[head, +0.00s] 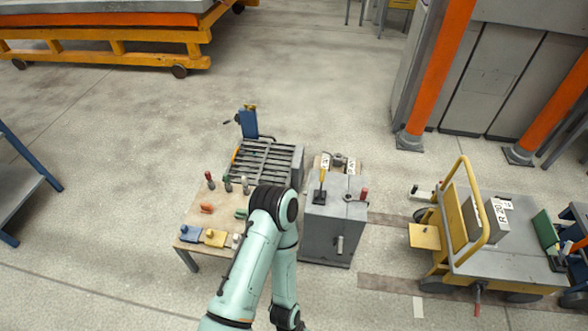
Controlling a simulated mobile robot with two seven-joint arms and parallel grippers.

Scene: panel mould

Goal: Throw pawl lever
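A grey box-shaped unit (325,232) stands on the floor just right of the small table. A lever with a yellow handle (321,180) stands up from its top, and a red-handled lever (363,194) is at its right edge. A small grey handle (339,245) is on its front face. I cannot tell which of these is the pawl lever. One teal arm of mine rises from the bottom edge, bends beside the unit and runs back down out of the picture. Neither gripper shows.
A yellow-railed cart (490,262) stands at right, near orange posts (441,65). A blue shelf (18,185) is at left. Open floor lies behind.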

